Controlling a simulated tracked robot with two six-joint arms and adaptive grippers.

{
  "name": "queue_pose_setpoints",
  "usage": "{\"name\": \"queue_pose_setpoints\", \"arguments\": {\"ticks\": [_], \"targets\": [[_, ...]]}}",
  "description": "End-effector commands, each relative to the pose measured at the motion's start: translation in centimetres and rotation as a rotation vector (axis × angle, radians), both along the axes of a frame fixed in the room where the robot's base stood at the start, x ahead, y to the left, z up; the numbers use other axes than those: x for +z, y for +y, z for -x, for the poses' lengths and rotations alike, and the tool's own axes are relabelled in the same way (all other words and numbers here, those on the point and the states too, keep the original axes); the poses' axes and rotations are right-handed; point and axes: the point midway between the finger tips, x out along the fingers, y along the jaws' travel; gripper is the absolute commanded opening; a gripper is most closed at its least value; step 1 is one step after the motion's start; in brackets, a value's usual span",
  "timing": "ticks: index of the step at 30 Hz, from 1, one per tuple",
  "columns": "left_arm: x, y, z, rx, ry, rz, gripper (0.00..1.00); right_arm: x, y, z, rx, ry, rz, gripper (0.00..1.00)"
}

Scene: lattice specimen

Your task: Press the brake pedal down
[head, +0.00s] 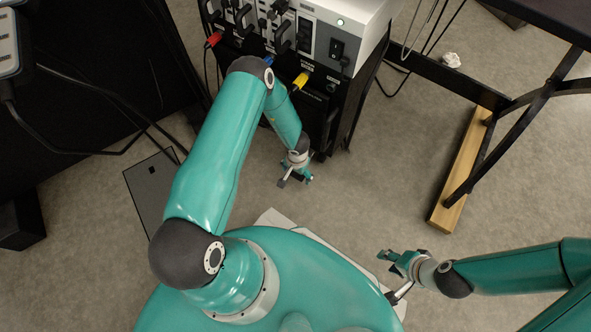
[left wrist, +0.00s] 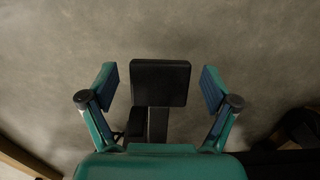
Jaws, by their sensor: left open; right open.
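A black, flat, roughly square pad on a short stem, which looks like the brake pedal (left wrist: 160,82), is in the middle of the left wrist view. My left gripper (head: 296,180) is open, pointing down at the floor by the lower front of the black equipment rack (head: 335,95). In the left wrist view its fingers stand apart, one on each side of the pad, with gaps and no visible contact. I cannot tell the height between them. I cannot make out the pedal in the head view. My right gripper (head: 393,259) is open and empty, at lower right.
A desk frame with a wooden foot (head: 462,172) stands at the right. Cables (head: 90,100) hang at the left near a dark panel. A grey flat plate (head: 152,190) lies on the left. The floor between rack and wooden foot is clear.

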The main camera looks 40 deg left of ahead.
Motion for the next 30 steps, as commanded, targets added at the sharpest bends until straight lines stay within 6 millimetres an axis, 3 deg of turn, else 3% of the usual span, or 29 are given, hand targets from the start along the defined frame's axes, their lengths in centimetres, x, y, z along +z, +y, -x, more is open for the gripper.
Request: {"name": "queue_pose_setpoints", "arguments": {"ticks": [8, 21, 30], "targets": [[2.2, 0.1, -0.2, -0.001, -0.004, 0.0, 0.88, 0.1, 0.0, 0.0, 0.0, 0.0, 0.0, 0.41], [10.3, 0.1, -0.3, 0.001, -0.002, -0.001, 0.88, 0.1, 0.0, 0.0, 0.0, 0.0, 0.0, 0.41], [11.9, 0.0, -0.2, 0.001, 0.002, 0.0, 0.88, 0.1, 0.0, 0.0, 0.0, 0.0, 0.0, 0.41]]}}
